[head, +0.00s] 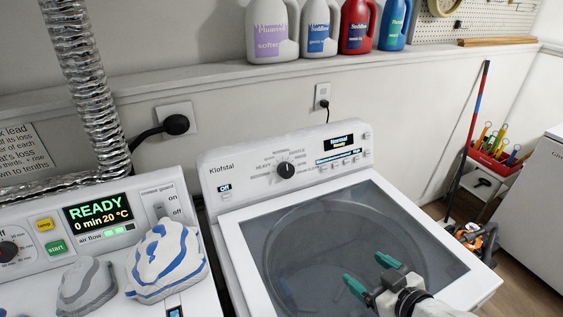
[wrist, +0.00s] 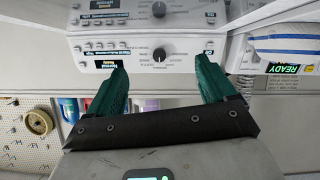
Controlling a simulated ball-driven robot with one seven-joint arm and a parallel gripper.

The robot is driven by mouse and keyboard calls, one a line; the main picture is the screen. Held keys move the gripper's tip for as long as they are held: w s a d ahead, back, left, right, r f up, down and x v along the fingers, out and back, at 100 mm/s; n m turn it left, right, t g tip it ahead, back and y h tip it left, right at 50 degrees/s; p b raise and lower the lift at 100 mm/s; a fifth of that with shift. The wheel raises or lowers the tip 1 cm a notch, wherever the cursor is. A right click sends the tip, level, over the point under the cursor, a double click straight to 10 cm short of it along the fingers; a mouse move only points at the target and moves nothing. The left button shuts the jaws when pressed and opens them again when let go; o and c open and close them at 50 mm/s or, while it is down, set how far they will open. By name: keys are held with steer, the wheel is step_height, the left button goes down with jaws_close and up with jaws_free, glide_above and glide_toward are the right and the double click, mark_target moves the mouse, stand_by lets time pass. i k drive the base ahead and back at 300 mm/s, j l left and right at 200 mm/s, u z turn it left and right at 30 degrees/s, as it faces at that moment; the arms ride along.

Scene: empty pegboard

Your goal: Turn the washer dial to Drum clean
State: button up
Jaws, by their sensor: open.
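The washer (head: 330,125) is white, with a dark glass lid and a raised control panel at its back. Its black dial (head: 286,171) sits in the panel's middle, ringed by printed settings too small to read fully. The panel's display (head: 342,142) seems to read Normal. My gripper (head: 368,274) is over the glass lid, in front of and below the dial, open and empty with green fingers apart. In the wrist view the dial (wrist: 160,52) appears upside down beyond and between the fingertips (wrist: 160,75), not touched.
A dryer panel reading READY (head: 97,212) is at left, with a blue-striped folded cloth (head: 166,262) and a grey cloth (head: 86,285) on top. Several detergent bottles (head: 320,28) stand on the ledge behind. Space between gripper and dial looks clear.

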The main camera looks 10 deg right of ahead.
mark_target(286, 170)
steer(key=i+j, duration=0.2)
steer(key=i, duration=0.25)
steer(key=i+j, duration=0.25)
steer(key=i, duration=0.25)
